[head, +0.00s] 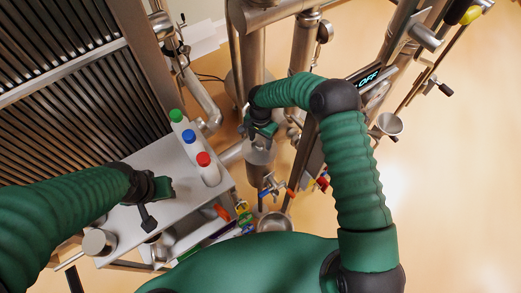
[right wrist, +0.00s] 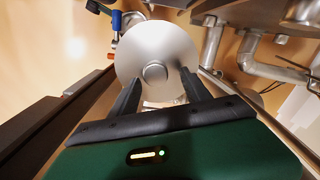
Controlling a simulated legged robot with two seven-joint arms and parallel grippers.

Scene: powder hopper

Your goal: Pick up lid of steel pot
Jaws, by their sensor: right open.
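A round steel lid (right wrist: 145,50) with a small central knob (right wrist: 155,72) fills the middle of the right wrist view. In the head view, the steel pot (head: 260,157) is partly hidden beneath my right gripper (head: 262,132). In the wrist view, my right gripper (right wrist: 160,78) is open, its two dark fingers reaching over the lid on either side of the knob. Nothing is held, and I cannot tell how high the fingers are above the lid. My left gripper (head: 155,198) is over the steel cart; its jaw opening is unclear.
The steel cart (head: 130,222) carries green-capped (head: 178,122), blue-capped (head: 190,143) and red-capped (head: 207,168) bottles and a steel vessel (head: 98,242). Steel pipes (head: 305,45) and a panel reading OFF (head: 367,77) stand near my right arm. Open floor (head: 460,200) lies to the right.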

